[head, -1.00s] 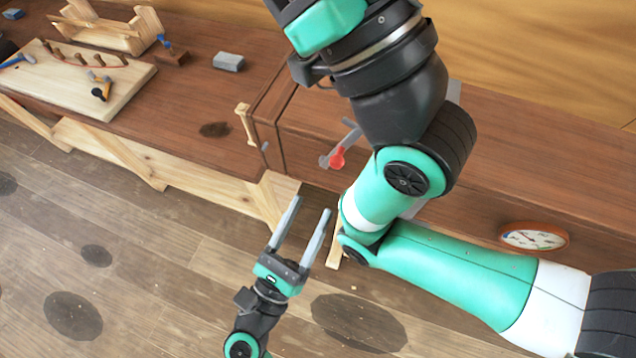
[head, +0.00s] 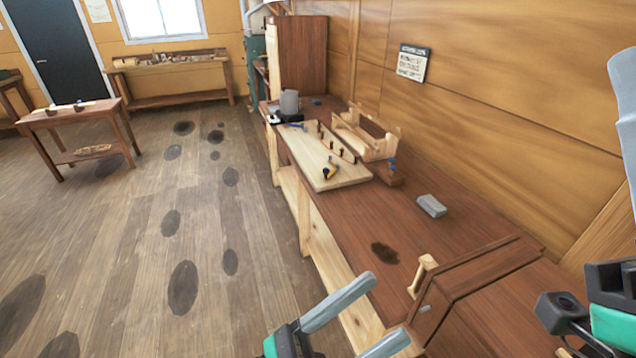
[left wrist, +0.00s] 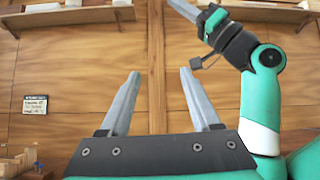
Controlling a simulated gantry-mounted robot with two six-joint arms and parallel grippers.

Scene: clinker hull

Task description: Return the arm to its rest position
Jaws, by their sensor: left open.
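My left gripper (head: 387,308) is at the bottom of the head view, beside the front edge of the long workbench. Its two grey fingers are apart with nothing between them. In the left wrist view the same fingers (left wrist: 160,73) are spread and empty, with the wood-panelled wall behind. My right gripper (head: 625,125) is cut off at the right edge of the head view, where one pale finger shows. In the left wrist view my right gripper (left wrist: 196,15) is raised at the top right; its jaw gap is not clear.
The long workbench (head: 350,232) runs along the right wall. On it are a pale board (head: 318,157) with tools, a wooden frame (head: 366,140), a grey block (head: 432,206) and a wooden peg (head: 422,274). Open floor (head: 215,225) lies left, with a small table (head: 72,118) beyond.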

